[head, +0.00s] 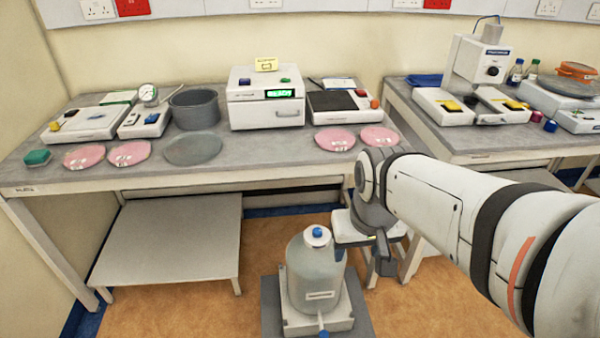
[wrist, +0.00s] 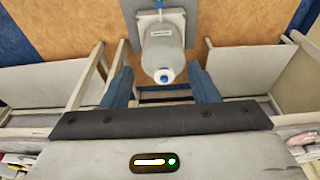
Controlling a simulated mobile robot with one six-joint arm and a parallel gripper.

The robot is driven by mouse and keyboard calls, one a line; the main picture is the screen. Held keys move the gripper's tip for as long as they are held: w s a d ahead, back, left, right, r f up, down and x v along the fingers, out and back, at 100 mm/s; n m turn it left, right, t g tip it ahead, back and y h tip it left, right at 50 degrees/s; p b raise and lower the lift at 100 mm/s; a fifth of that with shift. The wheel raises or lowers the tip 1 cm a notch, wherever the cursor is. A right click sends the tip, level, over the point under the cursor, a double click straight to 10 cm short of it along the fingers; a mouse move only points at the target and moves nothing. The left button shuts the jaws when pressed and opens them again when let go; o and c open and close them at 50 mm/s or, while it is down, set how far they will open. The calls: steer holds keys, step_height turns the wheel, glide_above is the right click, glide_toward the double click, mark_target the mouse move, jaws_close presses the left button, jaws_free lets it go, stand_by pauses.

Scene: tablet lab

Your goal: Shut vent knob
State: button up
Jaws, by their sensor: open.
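A translucent grey vessel (head: 312,275) stands on a white base on the floor in front of the bench. A blue knob (head: 317,232) sits on its white top cap. The knob also shows in the wrist view (wrist: 165,77), between and beyond my fingers. A second blue part (head: 323,334) shows low at the vessel's front; I cannot tell from labels which one is the vent knob. My gripper (head: 384,262) is right of the vessel in the head view. In the wrist view my gripper (wrist: 161,70) is open and empty, its fingers apart either side of the vessel's top.
The bench (head: 100,178) behind holds pink dishes, a grey pot (head: 195,108) and a white instrument (head: 266,100). A low shelf (head: 170,240) is left of the vessel. A second bench (head: 480,155) stands right. Floor left of the vessel is clear.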

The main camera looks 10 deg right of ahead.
steer(key=w+f, duration=0.2)
steer(key=w, duration=1.1)
steer(key=g, duration=0.2)
glide_above(317, 230)
step_height(317, 230, down, 27)
steer(key=shift+s+d, duration=0.1)
step_height(317, 230, down, 8)
steer(key=shift+f, duration=0.25)
steer(key=shift+c, duration=0.2)
steer(key=c, duration=0.9)
steer(key=shift+a, duration=0.2)
steer(key=shift+c, duration=0.2)
steer(key=shift+d, duration=0.1)
